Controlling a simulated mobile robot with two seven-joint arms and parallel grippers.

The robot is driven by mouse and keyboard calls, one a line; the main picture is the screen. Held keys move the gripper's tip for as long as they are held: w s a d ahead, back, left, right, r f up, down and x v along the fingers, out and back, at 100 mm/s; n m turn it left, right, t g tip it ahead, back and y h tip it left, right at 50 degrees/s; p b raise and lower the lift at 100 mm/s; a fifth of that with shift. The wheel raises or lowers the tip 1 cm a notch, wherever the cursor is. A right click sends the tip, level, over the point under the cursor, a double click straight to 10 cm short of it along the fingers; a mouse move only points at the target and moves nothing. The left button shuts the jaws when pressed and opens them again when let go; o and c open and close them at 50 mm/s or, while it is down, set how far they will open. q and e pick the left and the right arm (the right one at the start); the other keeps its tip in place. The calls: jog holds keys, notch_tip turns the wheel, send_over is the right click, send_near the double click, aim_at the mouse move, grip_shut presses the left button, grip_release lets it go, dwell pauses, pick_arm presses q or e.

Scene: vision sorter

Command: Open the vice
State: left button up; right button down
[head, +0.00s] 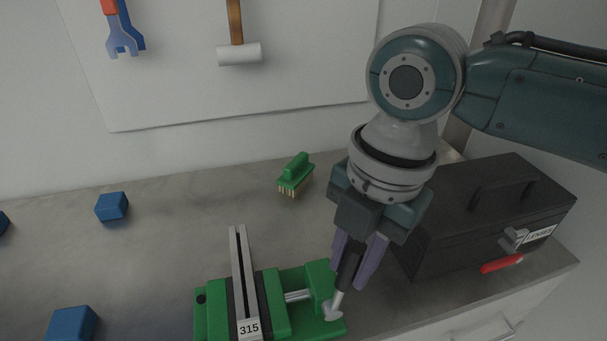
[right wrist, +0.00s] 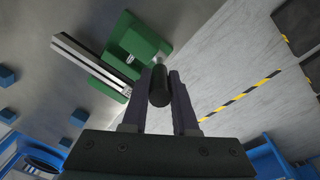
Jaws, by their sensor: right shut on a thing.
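The green vice (head: 275,291) stands on the bench at the bottom middle of the head view, with a label reading 315 and a metal bar lying along its jaws. It also shows in the right wrist view (right wrist: 150,48). Its handle has a black grip (head: 348,266) above a silver crank end, at the vice's right side. My right gripper (head: 359,268) points down there, its purple fingers on both sides of the black grip (right wrist: 160,86), shut on it. How far apart the vice jaws are is hard to tell. My left gripper is out of view.
A dark toolbox (head: 490,215) labelled LENSES stands right of my right gripper, with a red-handled tool (head: 502,263) in front. A green brush (head: 295,174) lies behind the vice.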

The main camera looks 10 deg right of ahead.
jog(key=d+f+y+b, duration=0.3)
jog(key=d+y+b, duration=0.3)
jog(key=b, duration=0.5)
jog(key=shift+w+d+f+y+b, duration=0.15)
jog(key=shift+y+b, duration=0.25)
jog(key=shift+y, duration=0.4)
jog(key=c, duration=0.7)
grip_release()
jog(key=b+v, duration=0.1)
jog(key=v, duration=0.9)
jog(key=shift+b, duration=0.3)
